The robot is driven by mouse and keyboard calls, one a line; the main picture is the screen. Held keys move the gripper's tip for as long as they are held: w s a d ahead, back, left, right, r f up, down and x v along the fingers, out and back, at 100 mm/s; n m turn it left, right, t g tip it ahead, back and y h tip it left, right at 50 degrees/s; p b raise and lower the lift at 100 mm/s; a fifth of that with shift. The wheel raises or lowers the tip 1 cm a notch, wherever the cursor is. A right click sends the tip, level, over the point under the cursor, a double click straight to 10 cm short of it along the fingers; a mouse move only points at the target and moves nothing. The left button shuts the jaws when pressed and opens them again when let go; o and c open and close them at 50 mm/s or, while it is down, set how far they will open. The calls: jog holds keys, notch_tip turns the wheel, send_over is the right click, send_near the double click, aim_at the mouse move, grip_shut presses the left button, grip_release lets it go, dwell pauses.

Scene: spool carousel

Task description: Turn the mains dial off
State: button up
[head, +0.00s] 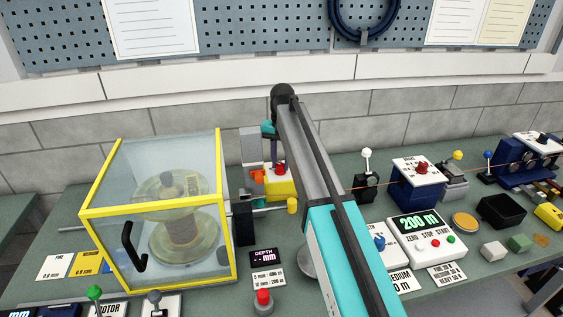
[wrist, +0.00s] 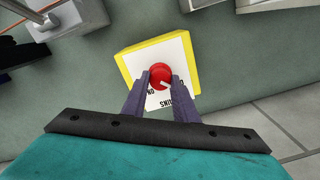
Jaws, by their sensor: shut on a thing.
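The mains dial (wrist: 159,73) is a red round knob with a pale pointer mark, on a white plate with a yellow box edge (wrist: 191,58). The plate's printed words are partly hidden by my fingers. In the wrist view my gripper (wrist: 161,82) has its two purple fingers at either side of the knob, shut on it. The pale mark points to the lower right in that view. In the head view the red dial (head: 280,169) shows on its yellow box (head: 281,188), just left of my arm; my gripper is mostly hidden there behind the arm.
A yellow-framed clear guard (head: 228,215) with a spool inside stands left of the dial box. A depth display (head: 267,257) and a red button (head: 264,297) are in front. A counter reading 200 m (head: 420,224) and a navy box (head: 416,192) stand right of my arm.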

aim_at(281, 165)
jog(key=o, duration=1.1)
jog(key=shift+c, duration=0.2)
jog(key=shift+r, duration=0.15)
notch_tip(281, 165, up, 14)
jog(key=p, duration=0.7)
jog(key=shift+f, duration=0.25)
jog(key=shift+s+d, duration=0.1)
